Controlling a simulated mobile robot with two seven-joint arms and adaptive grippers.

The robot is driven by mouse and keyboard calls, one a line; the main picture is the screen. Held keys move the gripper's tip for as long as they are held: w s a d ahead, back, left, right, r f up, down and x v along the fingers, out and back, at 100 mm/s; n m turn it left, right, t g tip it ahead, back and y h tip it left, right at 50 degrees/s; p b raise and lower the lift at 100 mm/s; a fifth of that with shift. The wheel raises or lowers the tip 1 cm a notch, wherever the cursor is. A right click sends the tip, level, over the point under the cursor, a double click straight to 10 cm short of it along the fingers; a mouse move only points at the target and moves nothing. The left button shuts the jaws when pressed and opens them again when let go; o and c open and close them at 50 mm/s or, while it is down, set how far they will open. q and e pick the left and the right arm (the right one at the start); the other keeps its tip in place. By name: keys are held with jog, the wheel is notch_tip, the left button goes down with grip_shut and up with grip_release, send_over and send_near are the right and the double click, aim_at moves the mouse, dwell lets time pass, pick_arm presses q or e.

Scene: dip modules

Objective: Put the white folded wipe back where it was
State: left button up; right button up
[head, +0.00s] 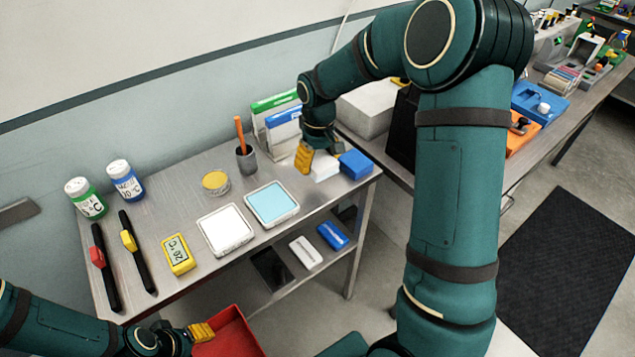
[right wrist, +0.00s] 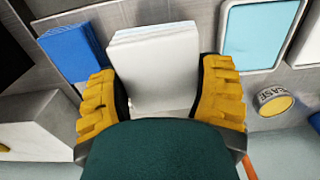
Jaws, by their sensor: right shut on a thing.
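The white folded wipe (head: 325,167) is at the right end of the bench, beside the blue folded wipe (head: 355,164). My right gripper (head: 304,158) is shut on it. In the right wrist view the white wipe (right wrist: 155,65) lies between the two yellow fingers (right wrist: 160,100), with the blue wipe (right wrist: 75,50) to its left, a narrow gap apart. I cannot tell whether the white wipe rests on the bench or is just above it. My left gripper (head: 202,332) is low at the left, by a red bin (head: 228,335); its opening is not clear.
A light-blue tray (head: 271,204) and a white tray (head: 226,228) stand nearby on the bench (head: 180,205). A cup with an orange-handled tool (head: 246,158), a grease tin (head: 215,183) and upright green and blue boxes (head: 275,103) stand behind. A grey box (head: 368,112) is right.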

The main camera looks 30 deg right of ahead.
aim_at(318, 187)
jog(key=shift+f+b, duration=0.4)
jog(key=shift+f, duration=3.1)
jog(key=shift+f, duration=0.1)
jog(key=o, duration=1.2)
jog(key=shift+o, duration=0.2)
jog(key=shift+r, duration=0.2)
notch_tip(318, 187, up, 12)
jog(key=shift+f+p, duration=0.1)
jog(key=shift+p, duration=0.7)
